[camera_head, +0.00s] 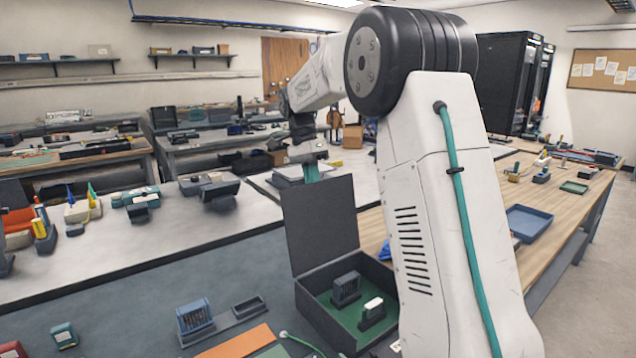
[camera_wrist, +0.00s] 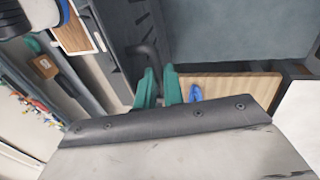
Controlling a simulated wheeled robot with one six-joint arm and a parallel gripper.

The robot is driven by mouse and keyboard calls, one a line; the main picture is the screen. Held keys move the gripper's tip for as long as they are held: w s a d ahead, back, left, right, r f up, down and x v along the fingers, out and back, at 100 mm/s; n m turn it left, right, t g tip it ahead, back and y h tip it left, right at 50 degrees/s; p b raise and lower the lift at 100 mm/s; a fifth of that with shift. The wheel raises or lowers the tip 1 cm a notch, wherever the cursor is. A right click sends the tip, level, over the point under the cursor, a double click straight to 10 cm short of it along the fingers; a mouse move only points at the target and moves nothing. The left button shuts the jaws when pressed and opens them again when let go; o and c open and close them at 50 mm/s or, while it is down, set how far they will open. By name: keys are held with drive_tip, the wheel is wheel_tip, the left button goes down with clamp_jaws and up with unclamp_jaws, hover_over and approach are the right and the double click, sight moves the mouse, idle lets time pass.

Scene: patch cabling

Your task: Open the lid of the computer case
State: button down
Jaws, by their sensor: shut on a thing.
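The computer case (camera_head: 322,313) is a dark box on the bench, with a green board and two modules inside. Its lid (camera_head: 318,228) is a dark panel standing about upright at the back of the case, leaving the inside uncovered. My gripper (camera_head: 311,172) is at the lid's upper edge and shut on it; the lid hides part of the fingertips. In the wrist view, the green fingers of my gripper (camera_wrist: 159,88) stand close together, with a narrow gap between them. The exact contact on the lid is hard to see there.
My arm covers the right side of the case. A blue-grey module (camera_head: 194,317) and an orange pad (camera_head: 238,343) lie left of the case. A blue tray (camera_head: 528,223) sits on the wooden bench to the right. The grey mat at left has free room.

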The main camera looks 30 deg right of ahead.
drive_tip(key=shift+w+a+f, duration=0.1)
drive_tip(key=shift+w+f, duration=0.15)
drive_tip(key=shift+f, duration=0.05)
drive_tip(key=shift+s, duration=0.15)
drive_tip(key=c, duration=1.7)
unclamp_jaws()
drive_tip(key=shift+c, duration=0.2)
drive_tip(key=shift+r, duration=0.15)
drive_tip(key=v, duration=0.8)
